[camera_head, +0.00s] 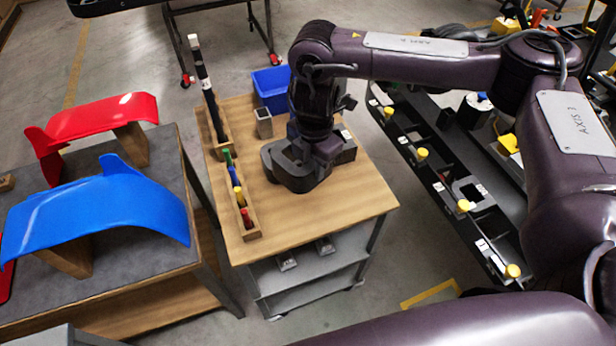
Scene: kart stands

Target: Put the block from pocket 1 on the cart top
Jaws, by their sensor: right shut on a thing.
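The cart (340,205) has a wooden top and stands in the middle of the view. My right gripper (318,158) reaches down over the right part of the cart top. It is shut on a dark block, which is largely hidden by the gripper and wrist. A dark box-like piece with a small pale label (346,147) shows just right of the gripper. I cannot tell whether the held block touches the wood. The black rack with pockets (432,178) stands right of the cart, partly hidden by my right arm. My left gripper is not in view.
A wooden holder with colored pieces (247,216) lines the cart's left edge. A blue bin (271,88) and a small grey cup (263,122) stand at the back. The cart top's front is clear. A table with red and blue panels (112,205) stands left.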

